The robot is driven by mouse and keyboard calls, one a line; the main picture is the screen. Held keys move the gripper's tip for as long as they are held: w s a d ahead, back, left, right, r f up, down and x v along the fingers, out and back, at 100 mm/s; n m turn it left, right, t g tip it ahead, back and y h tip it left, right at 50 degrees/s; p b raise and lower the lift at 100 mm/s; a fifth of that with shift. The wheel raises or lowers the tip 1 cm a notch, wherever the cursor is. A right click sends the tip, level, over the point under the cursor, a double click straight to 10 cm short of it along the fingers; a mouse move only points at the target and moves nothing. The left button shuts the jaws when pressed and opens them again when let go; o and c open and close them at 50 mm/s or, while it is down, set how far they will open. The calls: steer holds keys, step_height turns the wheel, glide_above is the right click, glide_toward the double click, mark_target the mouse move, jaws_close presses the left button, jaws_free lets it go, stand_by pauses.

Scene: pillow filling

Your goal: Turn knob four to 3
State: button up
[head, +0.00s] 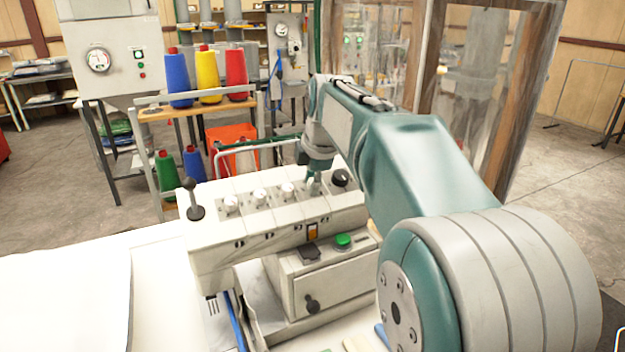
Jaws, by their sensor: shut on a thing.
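A white sewing machine head (275,222) stands on the white table. A row of white knobs runs along its sloped top: the first knob (231,203), the second knob (260,195) and the third knob (288,188) are in plain view. My gripper (314,185) points down at the right end of this row and is shut on knob four, which is mostly hidden by the fingers. Its pointer and number marks are too small and covered to read. My teal arm reaches in from the right.
A black handwheel (340,177) sits just right of my gripper. Below the knobs are an orange switch (312,231) and a green button (343,240). A rack with thread cones (208,72) stands behind. The table's left side holds white cloth.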

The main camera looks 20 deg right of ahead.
steer(key=n, duration=0.6)
steer(key=shift+s+d+f+n, duration=0.1)
steer(key=shift+f+n, duration=0.2)
steer(key=shift+f, duration=0.05)
steer(key=o, duration=1.2)
steer(key=shift+d, duration=0.15)
steer(key=shift+o, duration=0.2)
steer(key=shift+w+r, duration=0.1)
steer(key=shift+w, duration=0.1)
steer(key=shift+r, duration=0.1)
steer(key=shift+s+r, duration=0.1)
steer(key=shift+r, duration=0.1)
steer(key=shift+v, duration=2.05)
